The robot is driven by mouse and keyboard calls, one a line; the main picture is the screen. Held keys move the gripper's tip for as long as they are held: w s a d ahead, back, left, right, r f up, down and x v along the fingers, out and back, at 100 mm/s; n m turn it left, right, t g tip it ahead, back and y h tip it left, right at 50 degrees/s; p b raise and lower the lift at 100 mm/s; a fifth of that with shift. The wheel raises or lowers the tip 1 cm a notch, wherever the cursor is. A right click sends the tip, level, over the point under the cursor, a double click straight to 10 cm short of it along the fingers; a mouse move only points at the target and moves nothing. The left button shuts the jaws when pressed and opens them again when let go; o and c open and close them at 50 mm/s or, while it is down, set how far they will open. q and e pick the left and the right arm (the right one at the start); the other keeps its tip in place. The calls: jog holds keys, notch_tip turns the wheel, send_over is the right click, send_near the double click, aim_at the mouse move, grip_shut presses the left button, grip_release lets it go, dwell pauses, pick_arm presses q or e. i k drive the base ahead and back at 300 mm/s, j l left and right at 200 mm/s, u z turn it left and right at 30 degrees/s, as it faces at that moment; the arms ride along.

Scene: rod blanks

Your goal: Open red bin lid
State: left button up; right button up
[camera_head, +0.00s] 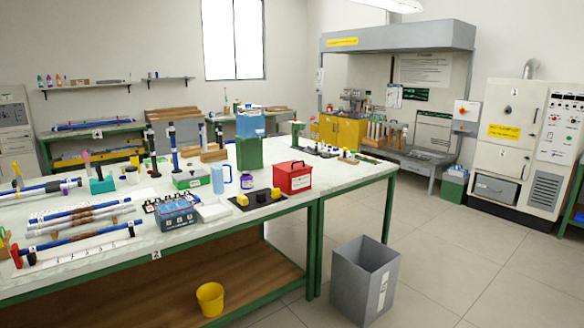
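A red bin (294,182) stands upright on the white tabletop, near the table's right front edge. It has a pale label on its front. Its red lid (290,167) lies flat on top with a black handle, and appears shut. What is inside the bin is hidden. Neither of my grippers shows in the head view.
The long white table (350,171) has green legs. Left of the bin are a black mat with yellow blocks (262,196), a blue-grey box (170,212) and a light blue mug (221,178). A grey waste bin (364,280) stands on the floor in front. Floor to the right is clear.

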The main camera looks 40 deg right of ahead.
aim_at(293, 166)
jog(key=z, duration=0.7)
jog(key=i+z, duration=0.4)
jog(key=i+j+z, duration=0.1)
jog(key=z, duration=0.3)
jog(key=i+j+z, duration=0.2)
jog(key=i+z, duration=0.2)
